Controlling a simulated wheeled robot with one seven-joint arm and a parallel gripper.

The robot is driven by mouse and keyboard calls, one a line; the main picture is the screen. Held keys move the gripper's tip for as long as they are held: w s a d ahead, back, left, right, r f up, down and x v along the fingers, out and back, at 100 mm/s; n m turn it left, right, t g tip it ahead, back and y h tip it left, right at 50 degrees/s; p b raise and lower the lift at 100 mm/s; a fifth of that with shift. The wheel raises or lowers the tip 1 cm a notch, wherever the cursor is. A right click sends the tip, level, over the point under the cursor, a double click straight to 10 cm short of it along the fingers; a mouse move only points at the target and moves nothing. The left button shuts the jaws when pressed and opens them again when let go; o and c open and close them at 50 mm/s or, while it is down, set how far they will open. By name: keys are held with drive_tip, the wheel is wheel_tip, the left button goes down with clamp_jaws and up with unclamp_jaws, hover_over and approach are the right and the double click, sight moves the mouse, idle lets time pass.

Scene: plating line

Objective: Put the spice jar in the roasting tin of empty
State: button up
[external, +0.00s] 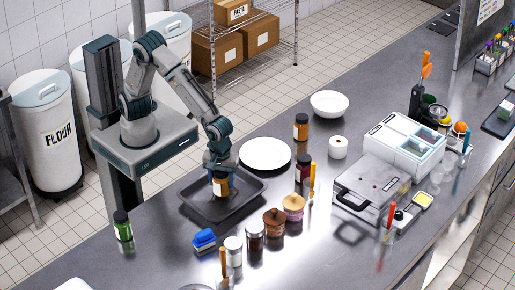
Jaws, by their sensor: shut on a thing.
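My gripper (220,172) points down over the dark roasting tin (187,207) and is shut on an amber-brown jar with a pale label, the spice jar (221,187). The jar is upright, within the tin's outline. I cannot tell whether its base touches the tin floor. The fingers hide the jar's top. Nothing else shows in the tin, though the arm and jar cover part of it.
A white plate (265,153) lies close behind the tin. Similar jars (301,127) stand to the right. A blue sponge (204,240), a green jar (122,226) and several pots (274,222) stand around the tin's front and sides.

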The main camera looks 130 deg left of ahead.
drive_tip(key=shift+f, duration=0.85)
drive_tip(key=shift+f, duration=0.2)
drive_tip(key=o, duration=1.1)
drive_tip(key=shift+o, duration=0.2)
drive_tip(key=shift+r, duration=0.1)
